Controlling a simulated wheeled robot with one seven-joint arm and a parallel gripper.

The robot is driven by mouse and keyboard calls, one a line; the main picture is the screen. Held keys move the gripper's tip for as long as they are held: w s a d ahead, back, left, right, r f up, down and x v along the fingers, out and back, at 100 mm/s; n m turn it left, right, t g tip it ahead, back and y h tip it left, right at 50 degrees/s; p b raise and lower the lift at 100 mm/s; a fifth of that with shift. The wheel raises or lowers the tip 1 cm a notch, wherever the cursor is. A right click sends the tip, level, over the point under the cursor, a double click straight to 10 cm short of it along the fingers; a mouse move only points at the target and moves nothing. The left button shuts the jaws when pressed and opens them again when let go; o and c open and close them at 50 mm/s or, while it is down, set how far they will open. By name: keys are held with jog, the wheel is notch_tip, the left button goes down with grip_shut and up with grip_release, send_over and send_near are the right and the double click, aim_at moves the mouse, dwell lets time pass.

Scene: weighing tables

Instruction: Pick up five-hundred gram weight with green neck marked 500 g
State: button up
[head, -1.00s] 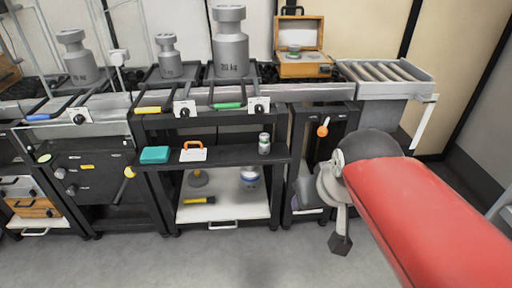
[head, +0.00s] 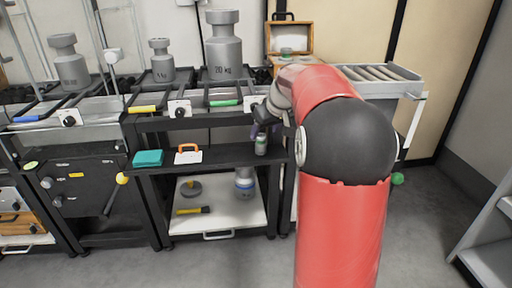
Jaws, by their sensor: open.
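A small grey cylindrical weight (head: 261,146) stands upright at the right end of the black shelf. Its neck band looks greenish, but its marking is too small to read. My gripper (head: 264,131) is at the top of this weight, pointing down, with its fingers apart. The fingers are small and partly hidden by my arm, and I cannot tell whether they touch the weight.
A teal box (head: 148,158) and an orange-handled white item (head: 188,154) lie further left on the black shelf (head: 222,156). Large weights, one a 20 kg weight (head: 223,45), stand above. An open wooden case (head: 289,38) is behind my arm. Below, a white shelf (head: 222,212) holds several items.

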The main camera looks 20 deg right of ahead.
aim_at(262, 136)
jog(key=x, duration=0.5)
jog(key=shift+w+d+f, duration=0.2)
jog(key=shift+w+d, duration=0.05)
jog(key=shift+w, duration=0.05)
jog(key=shift+r, duration=0.1)
grip_shut()
